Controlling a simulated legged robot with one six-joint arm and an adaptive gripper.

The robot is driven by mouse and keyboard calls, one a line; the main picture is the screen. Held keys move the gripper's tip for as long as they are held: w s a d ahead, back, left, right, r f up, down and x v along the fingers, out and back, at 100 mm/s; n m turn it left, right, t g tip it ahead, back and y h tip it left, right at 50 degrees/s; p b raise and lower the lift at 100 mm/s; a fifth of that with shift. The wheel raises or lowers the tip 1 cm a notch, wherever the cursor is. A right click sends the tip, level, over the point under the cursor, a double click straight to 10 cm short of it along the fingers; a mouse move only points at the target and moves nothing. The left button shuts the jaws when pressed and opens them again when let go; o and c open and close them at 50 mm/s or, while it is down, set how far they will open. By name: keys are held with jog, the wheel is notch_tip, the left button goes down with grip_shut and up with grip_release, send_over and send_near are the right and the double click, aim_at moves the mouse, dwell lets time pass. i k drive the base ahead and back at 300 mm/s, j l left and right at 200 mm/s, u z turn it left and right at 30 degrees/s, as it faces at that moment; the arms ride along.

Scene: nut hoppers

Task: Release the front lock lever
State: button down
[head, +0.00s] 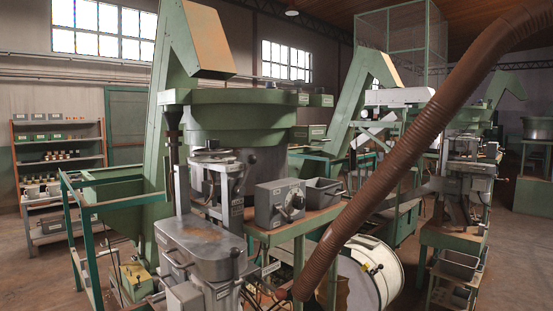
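My gripper is not in view. The nearest machine has a wide green bowl (235,112) above a grey mechanism (213,178). In front of and below it is a worn grey metal housing (203,248) with a rounded top and handle-like fittings on its front. Small rods and a dark reddish knob-like part (281,294) show near the bottom edge, right of the housing. I cannot tell which part is the front lock lever, or whether it is locked. Labels on the machine are too small to read.
A thick brown ribbed hose (425,130) crosses the right foreground. A grey control box (280,203) sits on a green stand. A green-railed frame (82,232) is at left, with shelves (60,155) beyond. Floor is open at far left.

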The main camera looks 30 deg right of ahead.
aim_at(251, 160)
jog(key=i+l, duration=0.2)
jog(key=l, duration=0.15)
jog(key=i+l, duration=0.2)
jog(key=l, duration=0.15)
jog(key=i+l, duration=0.2)
jog(key=l, duration=0.15)
